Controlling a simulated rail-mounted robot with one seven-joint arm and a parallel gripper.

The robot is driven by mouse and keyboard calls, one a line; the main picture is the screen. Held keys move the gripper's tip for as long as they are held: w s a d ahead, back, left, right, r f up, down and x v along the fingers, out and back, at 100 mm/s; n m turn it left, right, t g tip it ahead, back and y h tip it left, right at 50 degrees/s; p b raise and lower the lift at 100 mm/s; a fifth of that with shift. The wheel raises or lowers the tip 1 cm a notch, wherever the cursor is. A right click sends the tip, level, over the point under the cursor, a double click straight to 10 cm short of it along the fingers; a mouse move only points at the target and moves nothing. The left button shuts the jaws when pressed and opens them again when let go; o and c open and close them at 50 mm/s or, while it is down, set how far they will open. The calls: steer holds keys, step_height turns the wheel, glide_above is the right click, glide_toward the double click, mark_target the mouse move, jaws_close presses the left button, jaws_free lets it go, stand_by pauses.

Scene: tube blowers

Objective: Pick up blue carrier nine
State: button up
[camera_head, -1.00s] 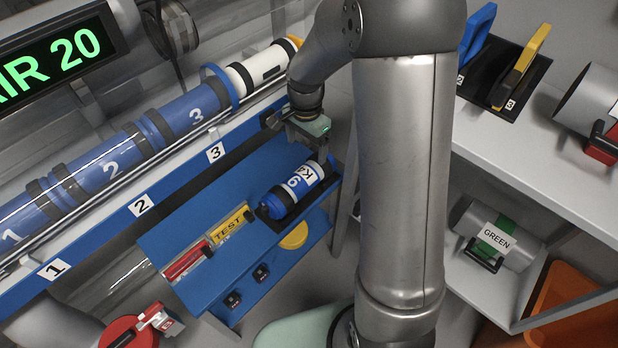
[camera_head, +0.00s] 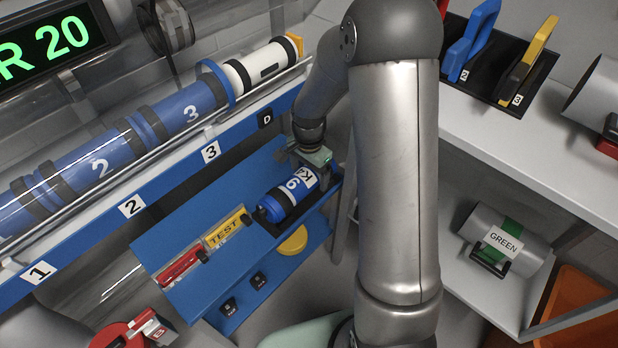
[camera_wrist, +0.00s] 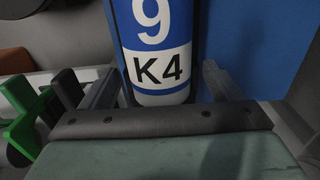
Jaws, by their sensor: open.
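Blue carrier nine (camera_head: 284,196) is a blue cylinder with dark bands, a white "9" and a white K4 label. It lies in a dark cradle on the blue bench, at its right end. In the wrist view the carrier (camera_wrist: 157,45) shows its "9" and K4 label up close. My gripper (camera_head: 318,172) is at the carrier's K4 end. In the wrist view my gripper (camera_wrist: 157,85) is open, with one finger on each side of the carrier's labelled end. I cannot tell whether the fingers touch it.
A clear tube (camera_head: 120,150) with blue sections 1 to 3 and a white section runs behind the bench. A yellow TEST piece (camera_head: 224,230) and a red piece (camera_head: 180,266) lie left of the carrier.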

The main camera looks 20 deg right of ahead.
steer(key=c, duration=1.2)
steer(key=shift+r, duration=0.2)
